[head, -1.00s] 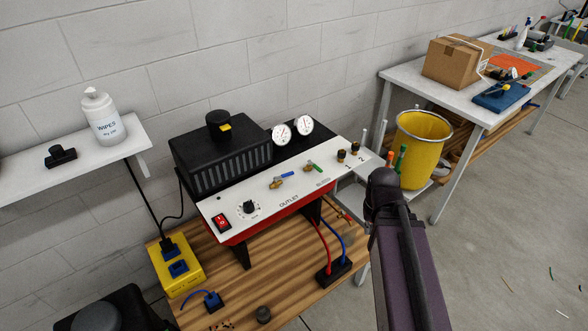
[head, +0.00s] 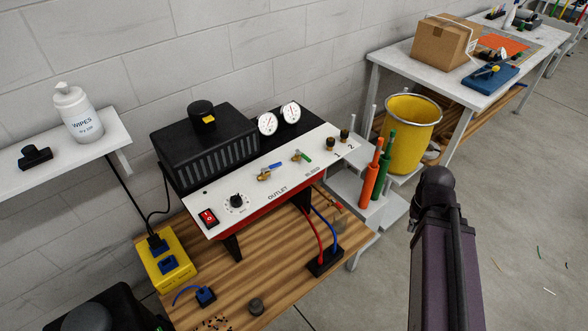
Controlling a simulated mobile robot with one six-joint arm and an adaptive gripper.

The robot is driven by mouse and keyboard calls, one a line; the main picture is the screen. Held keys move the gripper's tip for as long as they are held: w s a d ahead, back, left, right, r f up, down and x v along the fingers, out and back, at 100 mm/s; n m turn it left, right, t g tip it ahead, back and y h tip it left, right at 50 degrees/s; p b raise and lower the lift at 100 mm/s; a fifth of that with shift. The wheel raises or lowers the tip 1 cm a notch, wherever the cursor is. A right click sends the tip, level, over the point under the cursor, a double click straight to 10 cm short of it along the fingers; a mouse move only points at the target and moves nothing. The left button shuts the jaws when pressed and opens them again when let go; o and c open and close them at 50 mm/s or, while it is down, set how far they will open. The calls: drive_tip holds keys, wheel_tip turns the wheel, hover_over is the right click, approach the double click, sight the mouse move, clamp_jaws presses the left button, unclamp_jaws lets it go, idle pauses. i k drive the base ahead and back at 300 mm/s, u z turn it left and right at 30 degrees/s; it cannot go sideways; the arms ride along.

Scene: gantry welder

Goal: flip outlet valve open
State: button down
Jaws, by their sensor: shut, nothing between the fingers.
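The outlet valve (head: 267,173) is a small brass valve with a blue lever, on the white sloping top panel of a black and red machine (head: 212,150). The word OUTLET is printed just in front of it. Its lever points up and to the right along the panel. A similar brass valve with a green lever (head: 302,156) sits to its right, by the word BLEED. My purple arm rises at the lower right, well apart from the machine. My gripper does not show.
Two dial gauges (head: 279,118) stand behind the valves. A red switch (head: 207,216) and a black knob (head: 236,200) are left on the panel. Orange (head: 372,177) and green (head: 386,160) handles stand right of the machine, before a yellow bin (head: 410,135). Floor at right is mostly clear.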

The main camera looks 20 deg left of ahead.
sight(277, 164)
drive_tip(key=z, duration=0.3)
drive_tip(key=k, duration=1.35)
drive_tip(key=u, duration=0.9)
drive_tip(key=i, duration=1)
